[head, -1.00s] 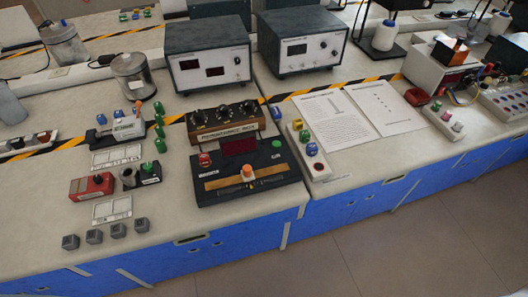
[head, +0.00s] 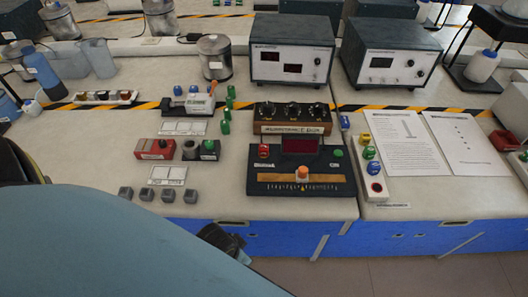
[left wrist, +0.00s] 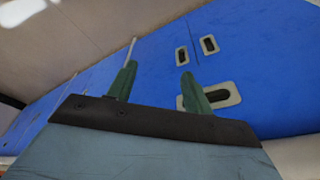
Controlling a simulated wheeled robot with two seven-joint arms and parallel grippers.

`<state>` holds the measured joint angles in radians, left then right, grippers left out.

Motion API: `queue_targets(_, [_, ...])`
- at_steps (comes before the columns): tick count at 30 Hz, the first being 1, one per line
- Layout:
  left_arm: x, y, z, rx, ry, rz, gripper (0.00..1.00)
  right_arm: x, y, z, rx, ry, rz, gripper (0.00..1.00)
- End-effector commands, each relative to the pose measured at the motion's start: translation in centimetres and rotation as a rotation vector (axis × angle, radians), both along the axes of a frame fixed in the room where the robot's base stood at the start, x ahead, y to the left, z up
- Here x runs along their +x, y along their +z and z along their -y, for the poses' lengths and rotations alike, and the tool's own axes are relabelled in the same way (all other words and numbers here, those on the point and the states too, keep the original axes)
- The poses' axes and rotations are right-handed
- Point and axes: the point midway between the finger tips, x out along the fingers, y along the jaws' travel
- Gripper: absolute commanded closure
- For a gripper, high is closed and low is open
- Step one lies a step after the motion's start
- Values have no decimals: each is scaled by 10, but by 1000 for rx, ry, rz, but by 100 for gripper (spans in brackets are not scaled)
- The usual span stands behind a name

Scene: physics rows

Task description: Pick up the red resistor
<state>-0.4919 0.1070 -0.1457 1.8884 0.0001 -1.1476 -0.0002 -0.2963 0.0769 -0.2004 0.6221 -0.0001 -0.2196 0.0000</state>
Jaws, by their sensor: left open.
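The red resistor (head: 153,149) is a small red block with a pale label on its front. My right gripper is in neither view.
Several small grey cubes (head: 157,196) sit near the bench edge, in front of the resistor. A white labelled card (head: 168,175) lies between. The black slider device (head: 300,170) and resistance box (head: 292,119) stand to the right. Bare bench lies left of the resistor.

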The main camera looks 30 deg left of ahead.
Motion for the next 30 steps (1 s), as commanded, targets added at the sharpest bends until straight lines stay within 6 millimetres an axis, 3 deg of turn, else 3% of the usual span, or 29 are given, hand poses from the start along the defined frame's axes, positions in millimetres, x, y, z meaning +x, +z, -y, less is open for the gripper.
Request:
queue_targets(3, [5, 43, 0, -2, 3, 24, 49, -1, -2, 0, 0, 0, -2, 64])
queue_targets(11, [5, 114, -2, 2, 2, 64, 49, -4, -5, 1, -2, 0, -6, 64])
queue_targets(14, [16, 144, -5, 31, -29, 135, 49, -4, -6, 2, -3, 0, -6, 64])
queue_targets(15, [34, 162, -7, 70, -73, 218, 49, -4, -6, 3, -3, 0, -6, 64])
queue_targets(18, [75, 185, -11, 176, -181, 391, 49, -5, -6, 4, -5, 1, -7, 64])
queue_targets(26, [167, 252, -5, 495, -467, 806, 49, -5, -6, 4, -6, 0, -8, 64])
queue_targets(30, [214, 314, 16, 786, -695, 1093, 49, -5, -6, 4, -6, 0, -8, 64])
